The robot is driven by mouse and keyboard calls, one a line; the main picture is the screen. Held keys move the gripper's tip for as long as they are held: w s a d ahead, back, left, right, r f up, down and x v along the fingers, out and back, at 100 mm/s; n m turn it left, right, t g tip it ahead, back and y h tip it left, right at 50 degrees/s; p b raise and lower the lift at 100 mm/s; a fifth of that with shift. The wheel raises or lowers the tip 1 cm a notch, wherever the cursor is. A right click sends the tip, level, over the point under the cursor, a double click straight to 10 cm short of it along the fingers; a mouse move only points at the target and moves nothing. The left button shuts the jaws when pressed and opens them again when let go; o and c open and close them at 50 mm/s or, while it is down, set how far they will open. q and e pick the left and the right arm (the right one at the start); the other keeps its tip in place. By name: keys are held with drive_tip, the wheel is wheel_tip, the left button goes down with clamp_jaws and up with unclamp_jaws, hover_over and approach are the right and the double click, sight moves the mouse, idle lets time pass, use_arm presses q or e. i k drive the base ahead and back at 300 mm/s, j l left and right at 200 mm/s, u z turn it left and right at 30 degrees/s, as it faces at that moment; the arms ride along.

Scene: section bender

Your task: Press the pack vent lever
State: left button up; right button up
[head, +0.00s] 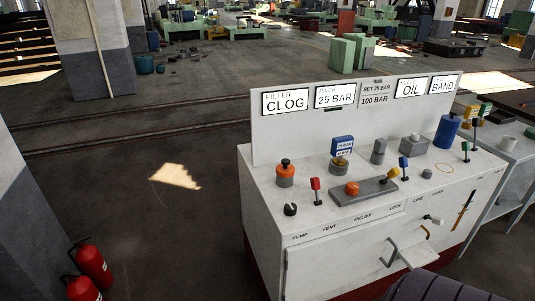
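A white control cabinet (340,255) stands at the right in the head view. A small red-topped lever (316,187) stands upright on its sloping top. It is behind and slightly left of the front-edge label VENT (329,229); I cannot tell for certain that this label belongs to it. A black knob (290,209) sits to its left, near the label PUMP. A sign on the back panel reads PACK 25 BAR (335,97). Neither of my grippers is in view, and nothing is seen touching the red-topped lever.
An orange-topped grey cylinder (285,172), a grey block with an orange knob (362,190) and a blue-topped lever (404,166) are near the red-topped lever. A door handle (389,252) sticks out in front. Fire extinguishers (94,264) stand lower left.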

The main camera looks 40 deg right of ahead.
sight(315, 182)
drive_tip(key=i, duration=1.25)
drive_tip(key=i+j+z, duration=0.15)
drive_tip(key=i, duration=1.15)
